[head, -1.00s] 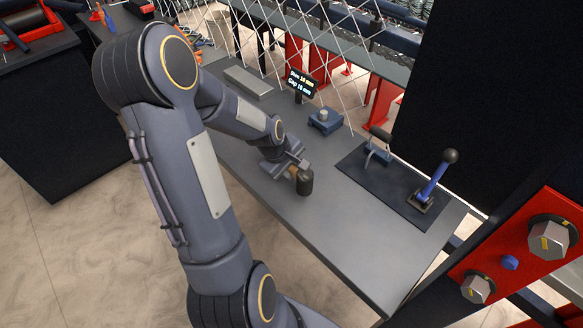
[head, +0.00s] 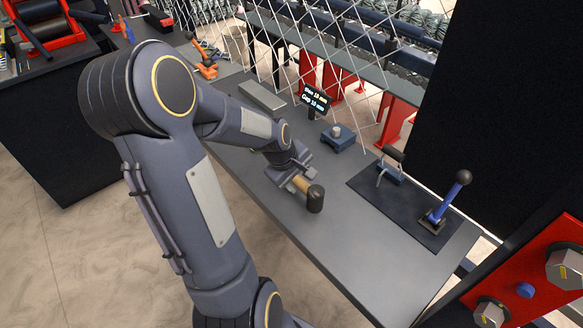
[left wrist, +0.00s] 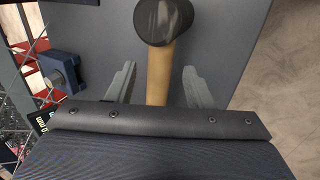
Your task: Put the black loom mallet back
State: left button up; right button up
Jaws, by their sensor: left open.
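The black loom mallet (head: 315,199) rests on the grey bench top, its dark round head toward the front edge and its pale wooden handle pointing back to my left gripper (head: 298,178). In the left wrist view the mallet's head (left wrist: 163,20) is at the top and its handle runs down between the fingers of my left gripper (left wrist: 159,70). The fingers are open, one on each side of the handle, with a gap on both sides. The handle's far end is hidden behind the gripper body. My right gripper is not in view.
A dark mat (head: 360,183) with a metal toggle and a blue lever (head: 446,200) lies right of the mallet. A blue block (head: 338,139), small display (head: 314,97) and grey bar (head: 262,95) stand behind. Chain-link wire hangs at the back. The front right bench is clear.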

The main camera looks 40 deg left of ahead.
pick_arm(q)
jog(key=v, duration=0.7)
jog(key=s+d+r+m+h, duration=0.1)
jog(key=s+d+r+m, duration=0.1)
jog(key=s+d+m, duration=0.4)
jog(key=s+d+r+m+t+h, duration=0.1)
jog(key=s+d+r+m+h, duration=0.1)
jog(key=s+d+m, duration=0.4)
jog(key=d+m, duration=0.3)
jog(key=d, duration=0.3)
jog(key=shift+s+d+r, duration=0.25)
jog(key=shift+d, duration=0.05)
jog(key=shift+f+b, duration=0.45)
jog(key=shift+b, duration=0.2)
jog(key=shift+r, duration=0.15)
jog(key=shift+c, duration=0.5)
